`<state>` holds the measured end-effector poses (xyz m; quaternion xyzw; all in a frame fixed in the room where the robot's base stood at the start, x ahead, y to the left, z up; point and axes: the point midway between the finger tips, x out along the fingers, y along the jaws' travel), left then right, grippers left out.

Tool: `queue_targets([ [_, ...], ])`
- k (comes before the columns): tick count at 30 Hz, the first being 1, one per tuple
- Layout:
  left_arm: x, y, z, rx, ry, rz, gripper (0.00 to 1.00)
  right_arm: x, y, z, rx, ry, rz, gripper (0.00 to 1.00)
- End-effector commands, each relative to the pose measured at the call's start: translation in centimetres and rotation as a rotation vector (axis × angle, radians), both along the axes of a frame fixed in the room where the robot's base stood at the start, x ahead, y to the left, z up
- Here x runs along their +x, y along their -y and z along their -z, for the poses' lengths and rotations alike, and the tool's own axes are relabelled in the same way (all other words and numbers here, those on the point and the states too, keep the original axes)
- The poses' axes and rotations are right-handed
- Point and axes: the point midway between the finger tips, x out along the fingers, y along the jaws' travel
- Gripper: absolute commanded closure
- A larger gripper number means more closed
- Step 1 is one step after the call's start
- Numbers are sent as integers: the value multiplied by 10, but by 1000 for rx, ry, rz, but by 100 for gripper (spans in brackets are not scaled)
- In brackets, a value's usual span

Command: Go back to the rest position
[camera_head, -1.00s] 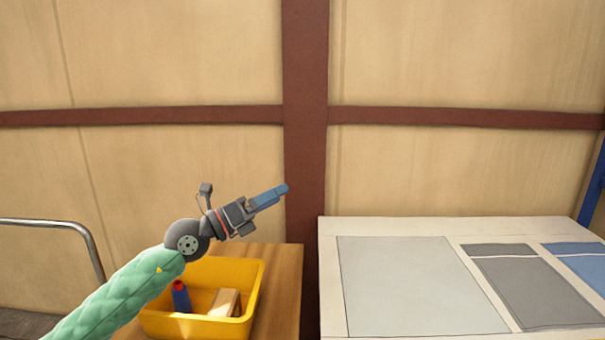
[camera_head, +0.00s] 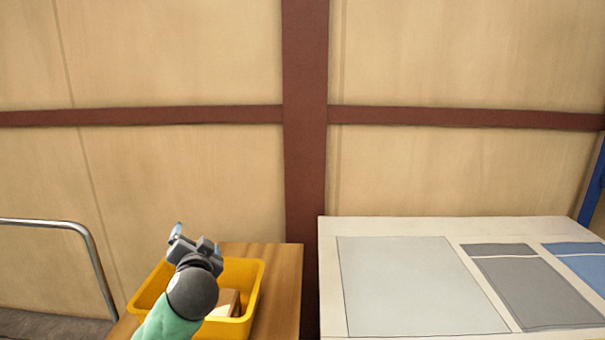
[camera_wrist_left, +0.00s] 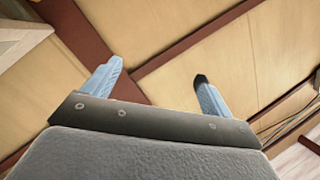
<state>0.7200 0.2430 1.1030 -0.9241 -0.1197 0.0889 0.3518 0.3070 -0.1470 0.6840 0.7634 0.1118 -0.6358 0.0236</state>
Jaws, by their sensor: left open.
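My left gripper (camera_head: 177,233) is in front of and above the yellow bin in the head view, its arm coming up from the bottom. In the left wrist view its two blue fingers (camera_wrist_left: 153,88) are wide apart with nothing between them. My right gripper is in neither view.
The yellow bin (camera_head: 257,285) stands on a wooden table (camera_head: 289,290) and holds a light brown block (camera_head: 222,303). A white table (camera_head: 328,250) with a light grey panel (camera_head: 415,285), a grey one and a blue one is at right. A metal rail (camera_head: 95,255) curves at left.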

Motion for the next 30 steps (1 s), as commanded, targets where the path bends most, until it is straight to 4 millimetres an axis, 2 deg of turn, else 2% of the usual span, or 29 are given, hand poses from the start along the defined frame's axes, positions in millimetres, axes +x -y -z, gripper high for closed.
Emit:
queue_targets([
  [1,-11,4,30,-53,-94,2,15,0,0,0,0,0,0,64],
  [3,-28,10,69,-121,-222,11,15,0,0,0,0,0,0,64],
  [6,-55,21,118,-208,-381,28,15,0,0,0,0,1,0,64],
  [12,-112,45,193,-354,-618,74,15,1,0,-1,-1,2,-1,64],
  [19,-174,68,255,-493,-776,113,15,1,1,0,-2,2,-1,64],
  [30,-278,81,342,-641,-979,38,15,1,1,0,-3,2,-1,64],
])
